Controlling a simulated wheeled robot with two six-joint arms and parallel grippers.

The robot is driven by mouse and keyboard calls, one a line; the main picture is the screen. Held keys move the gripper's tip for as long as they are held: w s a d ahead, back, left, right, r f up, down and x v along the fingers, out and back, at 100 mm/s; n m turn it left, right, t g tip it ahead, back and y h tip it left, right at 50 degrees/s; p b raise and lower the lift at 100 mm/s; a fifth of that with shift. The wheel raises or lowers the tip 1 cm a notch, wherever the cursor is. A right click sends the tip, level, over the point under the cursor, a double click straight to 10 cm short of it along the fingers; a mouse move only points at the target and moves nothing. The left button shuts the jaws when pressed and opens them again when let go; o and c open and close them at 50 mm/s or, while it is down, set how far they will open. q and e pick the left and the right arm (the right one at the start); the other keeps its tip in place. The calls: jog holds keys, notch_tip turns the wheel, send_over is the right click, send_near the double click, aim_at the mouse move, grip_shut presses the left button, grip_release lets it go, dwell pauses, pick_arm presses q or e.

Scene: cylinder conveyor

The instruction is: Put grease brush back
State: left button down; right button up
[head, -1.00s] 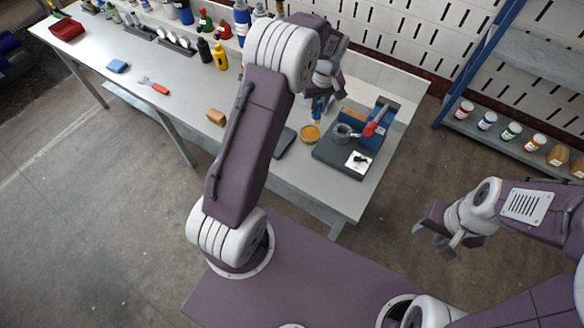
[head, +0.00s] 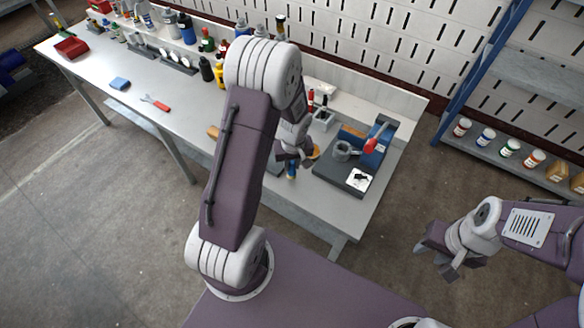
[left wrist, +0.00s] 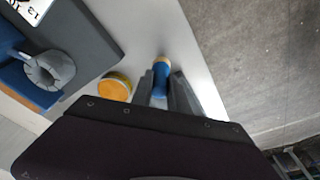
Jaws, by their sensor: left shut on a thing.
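The grease brush (head: 291,171) shows as a short blue piece with a yellow end. My left gripper (head: 292,161) is shut on it and holds it near the front edge of the workbench. In the left wrist view the blue brush (left wrist: 161,78) sits between the fingers (left wrist: 168,92), and its far part is hidden by them. A round tin with an orange-yellow top (left wrist: 115,87) stands beside it, apart from the brush; the arm partly hides this tin in the head view (head: 315,152). My right gripper (head: 437,262) is open and empty, away from the bench.
A small grey holder (head: 323,121) with red-topped items beside it stands at the back of the bench (head: 210,139). A dark block with a blue vise (head: 345,173) is right of the tin. Bottles line the back left. A shelf with jars (head: 487,137) stands right.

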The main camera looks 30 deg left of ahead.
pick_arm(q)
jog(key=shift+f, duration=0.9)
jog(key=shift+w+f, duration=0.1)
jog(key=shift+f, duration=0.15)
jog(key=shift+f+b, duration=0.15)
jog(key=shift+b, duration=0.25)
jog(key=c, duration=1.3)
grip_release()
